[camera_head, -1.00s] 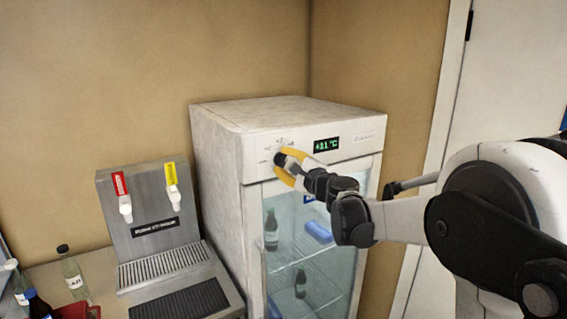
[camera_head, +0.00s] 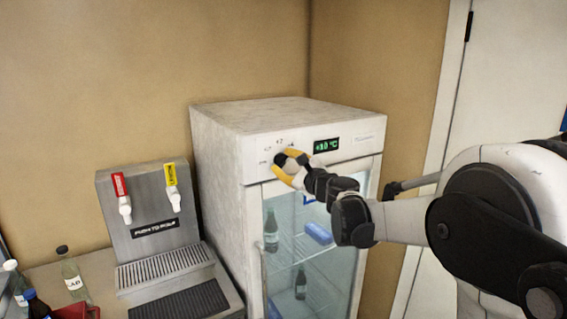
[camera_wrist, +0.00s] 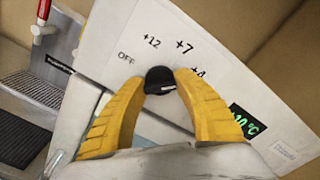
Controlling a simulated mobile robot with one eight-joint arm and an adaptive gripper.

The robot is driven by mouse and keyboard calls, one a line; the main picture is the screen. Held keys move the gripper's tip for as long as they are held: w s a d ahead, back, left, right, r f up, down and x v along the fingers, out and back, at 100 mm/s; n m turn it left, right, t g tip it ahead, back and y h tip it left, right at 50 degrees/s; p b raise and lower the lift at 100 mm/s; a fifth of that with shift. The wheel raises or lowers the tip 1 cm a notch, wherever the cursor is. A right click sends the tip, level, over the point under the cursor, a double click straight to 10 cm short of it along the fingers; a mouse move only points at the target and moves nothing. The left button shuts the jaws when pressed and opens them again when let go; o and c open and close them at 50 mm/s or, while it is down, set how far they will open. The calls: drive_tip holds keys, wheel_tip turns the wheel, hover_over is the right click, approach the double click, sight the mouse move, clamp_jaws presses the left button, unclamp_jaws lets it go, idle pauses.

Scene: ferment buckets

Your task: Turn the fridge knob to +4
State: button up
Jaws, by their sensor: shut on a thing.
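The fridge knob (camera_wrist: 158,80) is small, round and black, with a pale mark on its lower right edge. It sits on the white front panel among the labels OFF, +12, +7 and +4. The +4 label (camera_wrist: 198,72) is partly covered by my right finger. My gripper (camera_wrist: 160,78) has yellow fingers, one on each side of the knob, and is shut on it. In the head view the knob (camera_head: 279,159) shows at the yellow fingertips. The green display (camera_head: 326,145) right of the knob reads about +10 °C.
The fridge (camera_head: 222,165) has a glass door (camera_head: 285,275) with bottles and a blue item inside. Left of it stands a steel tap dispenser (camera_head: 150,215) with red and yellow tags. Bottles (camera_head: 73,280) stand at the lower left. A wall is behind.

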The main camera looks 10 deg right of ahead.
drive_tip(key=o, duration=1.2)
drive_tip(key=shift+c, duration=0.2)
drive_tip(key=shift+s, duration=0.1)
drive_tip(key=v, duration=1.1)
drive_tip(key=shift+s, duration=0.35)
drive_tip(key=shift+d, duration=0.1)
